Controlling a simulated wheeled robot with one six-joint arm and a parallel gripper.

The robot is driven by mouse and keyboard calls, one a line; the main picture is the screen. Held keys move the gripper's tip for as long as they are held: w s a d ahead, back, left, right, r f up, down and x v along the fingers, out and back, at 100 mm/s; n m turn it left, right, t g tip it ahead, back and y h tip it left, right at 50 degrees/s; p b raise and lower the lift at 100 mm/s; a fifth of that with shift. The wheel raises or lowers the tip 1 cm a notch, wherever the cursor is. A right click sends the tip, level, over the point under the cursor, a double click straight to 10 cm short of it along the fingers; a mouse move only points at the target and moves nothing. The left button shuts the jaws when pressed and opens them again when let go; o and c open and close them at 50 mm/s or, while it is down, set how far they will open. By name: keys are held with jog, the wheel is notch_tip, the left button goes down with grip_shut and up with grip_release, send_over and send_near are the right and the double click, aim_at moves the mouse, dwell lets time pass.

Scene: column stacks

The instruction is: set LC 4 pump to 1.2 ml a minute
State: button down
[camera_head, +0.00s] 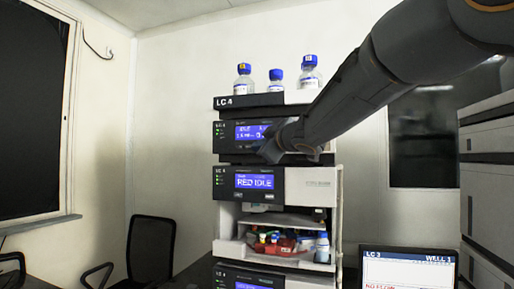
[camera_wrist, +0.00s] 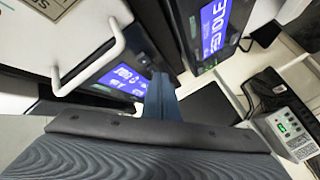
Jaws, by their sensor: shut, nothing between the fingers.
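The LC 4 stack stands in the middle of the head view, with its name on the dark top tray (camera_head: 262,100). Below the tray is a black module (camera_head: 228,143) with a lit blue display (camera_head: 247,132); its text is partly hidden by my arm and too small to read surely. In the wrist view my gripper (camera_wrist: 160,82) points at this front beside the blue display (camera_wrist: 124,80). I cannot tell whether it touches.
Blue-capped bottles (camera_head: 275,80) stand on the top tray. An open bay (camera_head: 228,247) lower down holds small vials and a bottle. A screen marked LC 3 (camera_head: 408,270) is at lower right, by another grey stack (camera_head: 490,170). A black chair (camera_head: 152,245) stands left.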

jog(key=shift+w, duration=0.25)
jog(key=shift+s, duration=0.15)
dwell(0.4)
jog(key=shift+s+a, duration=0.25)
jog(key=shift+s, duration=0.4)
jog(key=shift+s+a+b, duration=0.15)
jog(key=shift+s+a, duration=0.15)
jog(key=shift+s, duration=0.5)
jog(key=shift+s+a+b, duration=0.2)
jog(key=shift+s+a, duration=0.05)
jog(key=shift+s, duration=0.5)
jog(key=shift+s+a+b, duration=0.15)
jog(key=shift+s+a, duration=0.15)
jog(key=shift+s, duration=0.5)
dwell(0.9)
jog(key=s+m+t, duration=0.1)
jog(key=m, duration=0.6)
jog(key=s+a+m+t, duration=0.1)
jog(key=m, duration=0.6)
jog(key=s+m+t+p, duration=0.1)
jog(key=m, duration=0.6)
jog(key=shift+s+a+f+m+y, duration=0.15)
jog(key=shift+s+f+m+y, duration=0.1)
jog(key=shift+m+y, duration=0.15)
